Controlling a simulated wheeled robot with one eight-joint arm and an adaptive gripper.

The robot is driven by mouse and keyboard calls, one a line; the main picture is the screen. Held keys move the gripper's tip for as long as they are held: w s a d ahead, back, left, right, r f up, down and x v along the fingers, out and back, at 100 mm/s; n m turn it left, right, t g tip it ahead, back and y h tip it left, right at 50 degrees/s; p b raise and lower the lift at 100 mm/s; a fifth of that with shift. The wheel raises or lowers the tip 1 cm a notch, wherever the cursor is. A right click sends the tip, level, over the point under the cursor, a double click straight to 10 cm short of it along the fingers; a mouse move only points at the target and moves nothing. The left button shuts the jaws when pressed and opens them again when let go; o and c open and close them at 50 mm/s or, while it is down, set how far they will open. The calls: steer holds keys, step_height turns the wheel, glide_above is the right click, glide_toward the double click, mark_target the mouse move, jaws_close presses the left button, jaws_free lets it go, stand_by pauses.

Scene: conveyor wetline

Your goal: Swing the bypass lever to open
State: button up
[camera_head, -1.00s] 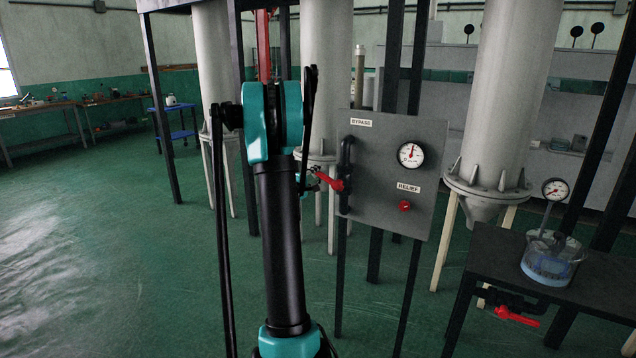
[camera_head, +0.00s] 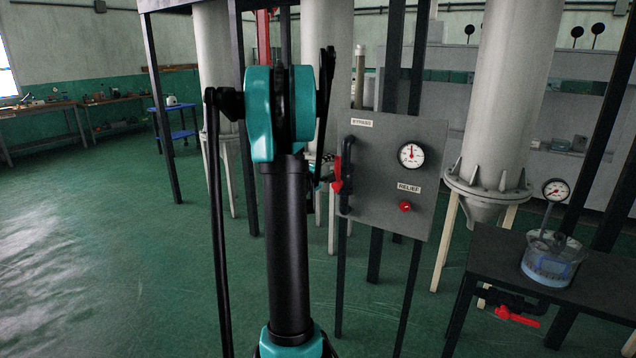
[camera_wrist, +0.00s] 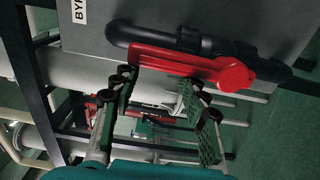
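The bypass lever (camera_head: 337,177) is red and sits on the black bypass pipe (camera_head: 346,160) at the left edge of the grey panel. It now lies nearly along the pipe, its handle pointing up toward the BYPASS label (camera_head: 362,122). In the wrist view, the red lever (camera_wrist: 180,62) runs from its round hub at right to its tip at left, beside the black pipe (camera_wrist: 150,35). My gripper (camera_wrist: 162,88) is open, fingers spread beside the lever. The left finger is close to the handle; I cannot tell whether they touch. In the head view my arm mostly hides the gripper.
The panel (camera_head: 385,215) also bears a gauge (camera_head: 411,155) and a red RELIEF knob (camera_head: 405,206). A dark table (camera_head: 590,290) at right holds a clear vessel (camera_head: 551,260), with a red-handled valve (camera_head: 517,317) below. Dark posts stand around the panel. The left floor is clear.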

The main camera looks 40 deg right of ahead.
steer(key=shift+s+d, duration=0.15)
steer(key=shift+s, duration=0.2)
steer(key=v, duration=0.6)
steer(key=shift+a, duration=0.45)
steer(key=s+a+f+m+g+y, duration=0.1)
steer(key=s+a+f+y, duration=0.4)
steer(key=a, duration=0.9)
steer(key=s+a+f+m+g+y, duration=0.1)
steer(key=s+a+f+y, duration=0.5)
steer(key=a, duration=0.8)
steer(key=s+a+f+m+y, duration=0.2)
steer(key=s+a+f+y, duration=0.3)
steer(key=s+a+f, duration=0.5)
steer(key=a+f, duration=0.1)
steer(key=a, duration=0.3)
steer(key=shift+f+m+g+y, duration=0.3)
steer(key=shift+g, duration=0.1)
steer(key=shift+w+d, duration=0.1)
steer(key=shift+c, duration=0.9)
